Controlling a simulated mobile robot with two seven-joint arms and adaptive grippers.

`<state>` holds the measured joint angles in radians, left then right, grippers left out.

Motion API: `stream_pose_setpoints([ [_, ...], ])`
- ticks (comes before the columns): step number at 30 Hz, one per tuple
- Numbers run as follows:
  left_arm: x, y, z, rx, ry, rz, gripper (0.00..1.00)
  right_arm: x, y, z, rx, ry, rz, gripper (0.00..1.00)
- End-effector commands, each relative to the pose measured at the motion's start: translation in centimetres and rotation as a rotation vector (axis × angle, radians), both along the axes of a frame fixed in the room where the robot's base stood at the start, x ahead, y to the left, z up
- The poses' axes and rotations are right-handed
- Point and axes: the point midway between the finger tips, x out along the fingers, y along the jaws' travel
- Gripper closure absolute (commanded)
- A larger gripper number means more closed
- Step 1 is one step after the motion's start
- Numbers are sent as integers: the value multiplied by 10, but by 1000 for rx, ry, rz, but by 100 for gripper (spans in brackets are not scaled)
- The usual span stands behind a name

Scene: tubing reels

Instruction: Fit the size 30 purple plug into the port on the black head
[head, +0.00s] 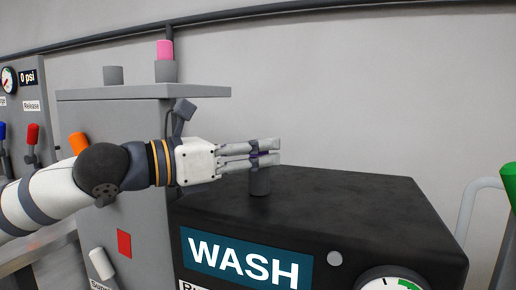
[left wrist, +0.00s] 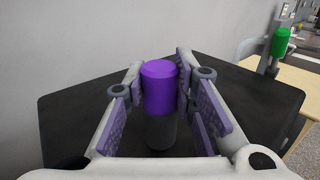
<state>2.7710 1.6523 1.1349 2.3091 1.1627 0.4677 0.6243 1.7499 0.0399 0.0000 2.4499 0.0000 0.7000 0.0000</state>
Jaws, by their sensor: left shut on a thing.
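The purple plug (left wrist: 160,90) is between the finger pads of my left gripper (head: 275,152), which is shut on it. In the head view the fingers hide most of the plug; only a thin purple strip shows. The dark grey port (head: 260,183) stands upright on top of the black head (head: 345,195) with the WASH label. The plug is upright and lines up over the port (left wrist: 160,133) in the left wrist view. I cannot tell how far it sits inside. Any size mark on the plug is not visible. My right gripper is not in view.
A grey cabinet (head: 130,93) stands left of the black head, with a pink plug (head: 165,50) in a grey port and an empty-looking grey port (head: 113,75) on top. A green plug (head: 510,185) is at the right edge. The black top is otherwise clear.

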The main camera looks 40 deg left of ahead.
Motion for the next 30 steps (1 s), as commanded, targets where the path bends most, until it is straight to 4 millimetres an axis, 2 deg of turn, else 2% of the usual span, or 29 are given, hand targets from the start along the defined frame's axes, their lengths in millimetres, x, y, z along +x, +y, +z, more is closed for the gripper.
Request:
stream_pose_setpoints([
  [6,0,0,-1,0,3,0,100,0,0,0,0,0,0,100],
  [7,0,0,-1,0,3,0,69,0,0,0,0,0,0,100],
  [9,0,0,-1,0,3,0,53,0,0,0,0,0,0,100],
  [20,-5,3,-1,-5,3,3,52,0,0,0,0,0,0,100],
  [23,-22,12,0,-9,2,5,52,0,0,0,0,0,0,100],
  [30,-81,39,0,-5,-1,5,52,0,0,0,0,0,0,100],
])
